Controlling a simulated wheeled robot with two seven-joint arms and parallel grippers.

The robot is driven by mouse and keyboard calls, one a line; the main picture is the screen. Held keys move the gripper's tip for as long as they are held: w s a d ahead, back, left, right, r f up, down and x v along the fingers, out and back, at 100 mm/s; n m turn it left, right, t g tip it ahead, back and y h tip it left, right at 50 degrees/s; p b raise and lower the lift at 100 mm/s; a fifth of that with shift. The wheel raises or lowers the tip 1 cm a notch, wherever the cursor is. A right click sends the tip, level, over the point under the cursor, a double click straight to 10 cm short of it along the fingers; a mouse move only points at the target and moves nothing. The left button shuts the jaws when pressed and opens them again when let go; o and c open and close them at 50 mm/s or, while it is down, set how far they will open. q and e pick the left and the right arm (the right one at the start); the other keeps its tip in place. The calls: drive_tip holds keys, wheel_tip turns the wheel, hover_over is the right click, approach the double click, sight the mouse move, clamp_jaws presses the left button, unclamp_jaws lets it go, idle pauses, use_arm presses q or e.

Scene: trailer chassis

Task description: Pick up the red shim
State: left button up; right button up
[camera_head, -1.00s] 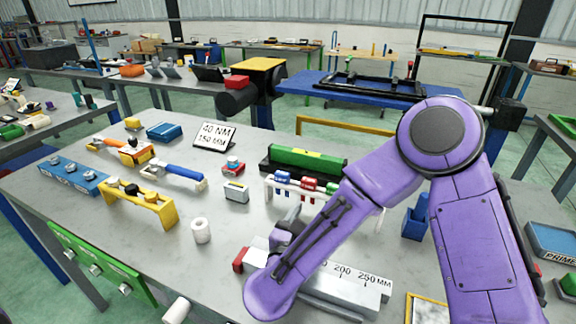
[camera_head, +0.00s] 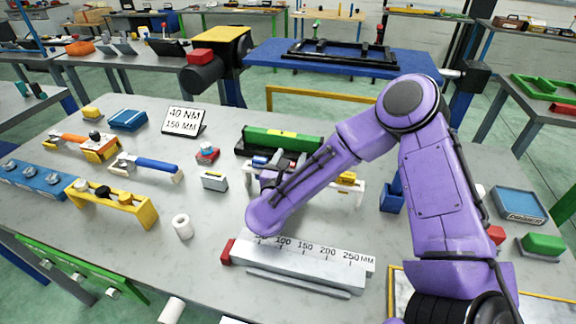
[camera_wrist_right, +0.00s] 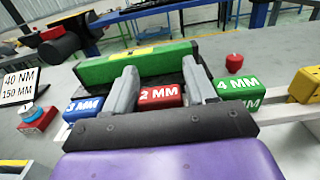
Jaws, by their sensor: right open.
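The red shim (camera_wrist_right: 160,97), marked 2 MM, shows in the right wrist view between the two fingers of my right gripper (camera_wrist_right: 160,70). The fingers are open, one on each side of it; contact cannot be told. A blue 3 MM shim (camera_wrist_right: 82,108) is to its left and a green 4 MM shim (camera_wrist_right: 238,87) to its right. The shims are at a pale rack (camera_wrist_right: 295,112). My left gripper is not in view.
A long green block (camera_head: 283,140) lies just behind the rack. A ruler gauge (camera_head: 310,262) lies in front, with a white cylinder (camera_head: 182,226) to its left. A small grey box (camera_head: 214,181) and a sign (camera_head: 184,121) stand left of the rack.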

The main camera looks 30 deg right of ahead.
drive_tip(key=shift+a, duration=0.1)
drive_tip(key=c, duration=0.7)
